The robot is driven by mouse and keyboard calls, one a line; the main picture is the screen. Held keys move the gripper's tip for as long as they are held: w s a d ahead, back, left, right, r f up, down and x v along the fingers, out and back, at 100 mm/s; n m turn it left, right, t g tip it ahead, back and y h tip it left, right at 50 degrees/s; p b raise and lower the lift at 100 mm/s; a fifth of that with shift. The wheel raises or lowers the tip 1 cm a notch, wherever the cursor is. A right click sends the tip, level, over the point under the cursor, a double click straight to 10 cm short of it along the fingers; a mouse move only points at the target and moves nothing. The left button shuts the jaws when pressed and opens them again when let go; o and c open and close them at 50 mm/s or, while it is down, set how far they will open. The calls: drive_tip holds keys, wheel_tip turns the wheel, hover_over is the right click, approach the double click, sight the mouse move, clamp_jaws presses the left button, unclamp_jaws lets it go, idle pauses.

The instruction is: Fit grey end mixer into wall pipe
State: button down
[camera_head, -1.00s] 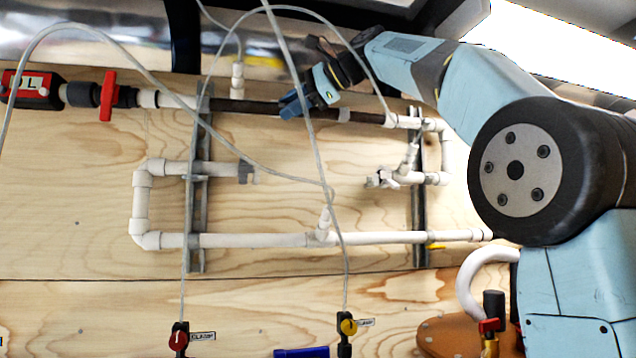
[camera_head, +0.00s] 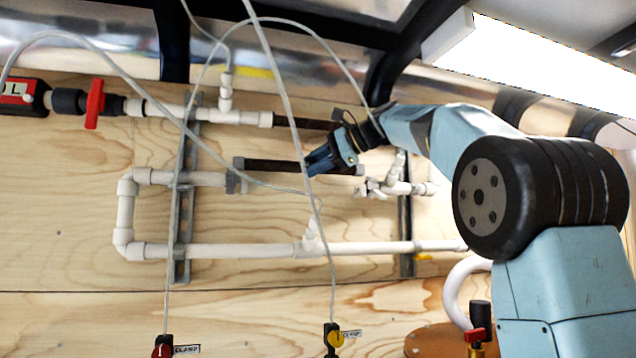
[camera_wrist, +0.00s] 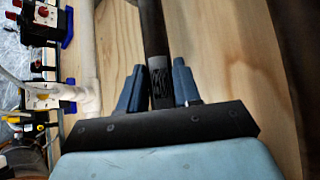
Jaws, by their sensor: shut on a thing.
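The mixer (camera_head: 275,166) is a dark tube with a greyish end piece at its left. My gripper (camera_head: 313,168) is shut on it right of its middle. In the wrist view the tube (camera_wrist: 153,30) runs between the two blue fingers, with a grey ribbed part at my gripper (camera_wrist: 160,85). The mixer is almost level, just above the gap in the middle white wall pipe (camera_head: 205,179) in the head view. The gap lies between a grey left fitting (camera_head: 236,184) and a right fitting (camera_head: 372,188). I cannot tell whether the mixer touches either fitting.
Thin clear hoses (camera_head: 286,100) hang across the view in front of the pipes. Another dark tube (camera_head: 300,122) is in the upper pipe row. The lower white pipe (camera_head: 270,251) and metal wall rails (camera_head: 182,220) are close by. Small valves (camera_head: 333,338) stand below.

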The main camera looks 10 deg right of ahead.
drive_tip(key=shift+w+d+f, duration=0.25)
drive_tip(key=shift+f, duration=0.15)
drive_tip(key=shift+d+f, duration=0.2)
drive_tip(key=shift+f, duration=1.65)
drive_tip(key=c, duration=1.3)
unclamp_jaws()
drive_tip(key=shift+w, duration=0.1)
drive_tip(key=shift+o, duration=1)
drive_tip(key=shift+w+f, duration=0.15)
drive_tip(key=shift+w, duration=0.1)
drive_tip(key=o, duration=0.4)
drive_tip(key=shift+s+r, duration=0.15)
drive_tip(key=shift+r, duration=0.05)
drive_tip(key=shift+c, duration=0.2)
drive_tip(key=shift+r, duration=0.1)
drive_tip(key=v, duration=1.2)
drive_tip(key=shift+s, duration=0.15)
